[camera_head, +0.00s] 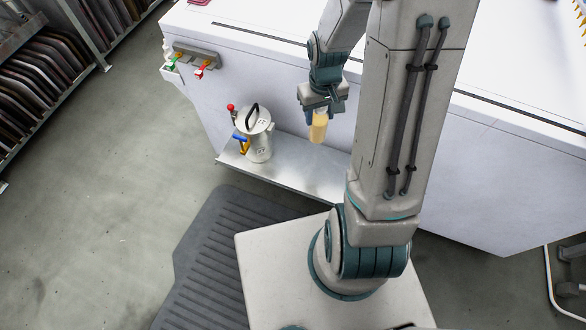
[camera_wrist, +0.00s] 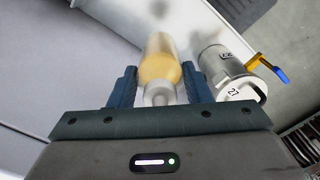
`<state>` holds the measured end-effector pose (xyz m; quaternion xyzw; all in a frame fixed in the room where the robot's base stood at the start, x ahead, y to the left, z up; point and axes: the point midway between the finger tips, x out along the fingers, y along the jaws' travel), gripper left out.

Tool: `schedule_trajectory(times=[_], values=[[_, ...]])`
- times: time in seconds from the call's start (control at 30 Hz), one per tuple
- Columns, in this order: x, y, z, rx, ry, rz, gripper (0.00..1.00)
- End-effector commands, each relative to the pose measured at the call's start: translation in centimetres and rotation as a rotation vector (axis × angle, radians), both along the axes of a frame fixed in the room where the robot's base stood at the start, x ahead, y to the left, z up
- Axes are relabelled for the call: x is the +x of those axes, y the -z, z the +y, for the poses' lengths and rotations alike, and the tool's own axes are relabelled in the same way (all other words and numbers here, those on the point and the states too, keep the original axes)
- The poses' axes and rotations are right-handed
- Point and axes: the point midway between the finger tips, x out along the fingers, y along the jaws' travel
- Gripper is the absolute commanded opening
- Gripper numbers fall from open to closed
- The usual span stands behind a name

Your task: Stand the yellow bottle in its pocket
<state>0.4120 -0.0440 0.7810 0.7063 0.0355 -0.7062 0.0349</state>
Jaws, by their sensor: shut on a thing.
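The yellow bottle (camera_head: 319,127) hangs in my gripper (camera_head: 321,104), above the metal shelf and in front of the white cabinet. In the wrist view the bottle (camera_wrist: 160,62) is between the two dark fingers (camera_wrist: 158,88), its pale cap end towards me. The gripper is shut on it. The bottle looks close to upright in the head view, and its lower end is clear of the shelf. I cannot make out a pocket for the bottle in either view.
A metal canister (camera_head: 258,139) with a black handle, a red knob and a blue-yellow valve stands on the shelf (camera_head: 300,172), left of the bottle. A small rack (camera_head: 197,56) with red and green items is on the cabinet (camera_head: 290,85). A ribbed mat (camera_head: 205,245) lies on the floor.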

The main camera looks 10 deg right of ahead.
Motion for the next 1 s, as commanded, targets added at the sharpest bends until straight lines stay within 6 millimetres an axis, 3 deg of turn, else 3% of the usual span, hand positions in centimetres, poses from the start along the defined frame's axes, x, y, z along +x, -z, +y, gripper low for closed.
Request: schedule_trajectory(times=[0.03,0.2,0.5,0.67,1.0], values=[[-0.8,2.1,-0.3,-0.001,-0.006,-0.003,0.15],[-3.2,4.5,-1.0,-0.002,-0.032,-0.002,0.15],[-5.1,6.1,-1.4,-0.003,-0.057,-0.001,0.15],[-3.6,7.5,0.1,-0.001,-0.065,0.003,0.15],[2.1,12.0,4.9,-0.002,-0.063,0.002,0.15]])
